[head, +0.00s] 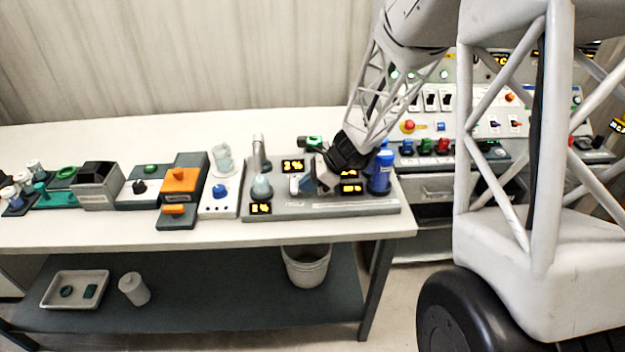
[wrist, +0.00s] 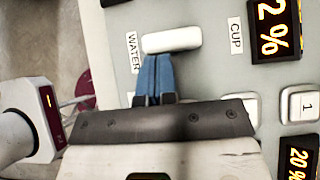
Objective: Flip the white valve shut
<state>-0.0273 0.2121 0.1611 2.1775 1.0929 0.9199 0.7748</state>
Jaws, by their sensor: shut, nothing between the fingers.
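The white valve (wrist: 172,40) is a rounded white bar on a grey panel in the wrist view, between the labels WATER and CUP. It lies crosswise, slightly tilted. My gripper (wrist: 157,62) has its two blue fingers pressed together with nothing between them. The fingertips end at the bar's lower edge in the picture; I cannot tell if they touch it. In the head view my gripper (head: 296,185) is low over the grey dispenser board (head: 330,210). I cannot make out the valve there.
A display reading 2% (wrist: 275,28) and a button marked 1 (wrist: 299,104) are right of my fingers. A grey cylinder (wrist: 22,132) stands left. A blue bottle (head: 381,172) and a flask (head: 262,188) stand on the board.

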